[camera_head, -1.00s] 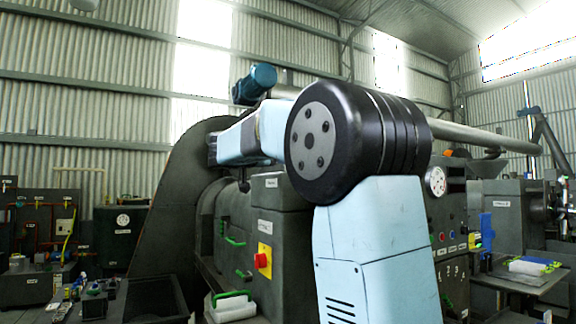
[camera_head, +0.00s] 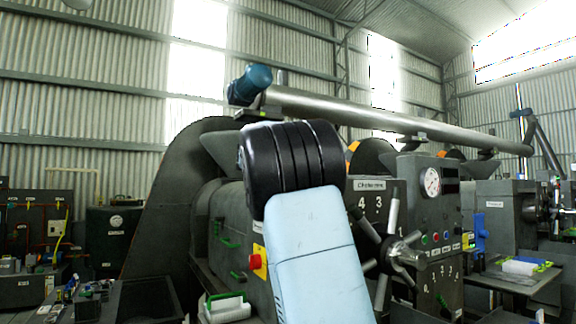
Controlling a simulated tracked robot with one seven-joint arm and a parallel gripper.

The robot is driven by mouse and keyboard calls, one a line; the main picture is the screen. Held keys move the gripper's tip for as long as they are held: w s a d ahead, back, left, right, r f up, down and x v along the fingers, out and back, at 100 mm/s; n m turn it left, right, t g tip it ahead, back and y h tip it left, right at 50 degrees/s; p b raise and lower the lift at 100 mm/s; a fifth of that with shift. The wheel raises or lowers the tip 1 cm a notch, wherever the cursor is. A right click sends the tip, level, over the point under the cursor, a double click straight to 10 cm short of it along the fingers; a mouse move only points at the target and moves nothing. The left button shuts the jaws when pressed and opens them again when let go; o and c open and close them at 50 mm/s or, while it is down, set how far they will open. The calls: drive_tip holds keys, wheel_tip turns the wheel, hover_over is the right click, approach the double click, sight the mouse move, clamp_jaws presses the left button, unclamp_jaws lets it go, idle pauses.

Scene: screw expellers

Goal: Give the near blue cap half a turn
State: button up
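I cannot pick out a blue cap for certain in the head camera view. A teal-blue cylinder (camera_head: 251,84), which looks like a motor, sits at the upper left end of a long steel tube. A small bright blue upright part (camera_head: 481,232) stands at the right, by the bench. My gripper is not in view. My pale blue arm link and its black joint stand in front of the machine and hide part of its front.
The dark screw expeller (camera_head: 325,170) fills the middle. Its spoked handwheel (camera_head: 396,254) sticks out just right of my arm, under a round gauge (camera_head: 432,182). A side bench (camera_head: 515,278) at the right holds white, blue and green items. A dark open bin (camera_head: 153,301) is at lower left.

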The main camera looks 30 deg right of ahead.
drive_tip(key=shift+w+d, duration=0.15)
drive_tip(key=shift+d, duration=0.1)
drive_tip(key=shift+c, duration=0.3)
drive_tip(key=c, duration=0.9)
drive_tip(key=shift+g, duration=0.3)
drive_tip(key=m+g+h, duration=0.1)
drive_tip(key=g, duration=0.1)
drive_tip(key=m+g+h, duration=0.1)
drive_tip(key=m+g, duration=0.1)
drive_tip(key=shift+w+a+g, duration=0.1)
drive_tip(key=shift+w+g, duration=0.05)
drive_tip(key=shift+g, duration=0.15)
drive_tip(key=shift+m+g+h, duration=0.4)
drive_tip(key=shift+m+g, duration=1.7)
drive_tip(key=shift+g, duration=0.9)
drive_tip(key=shift+o, duration=0.2)
drive_tip(key=shift+m+g, duration=0.3)
drive_tip(key=shift+g, duration=0.2)
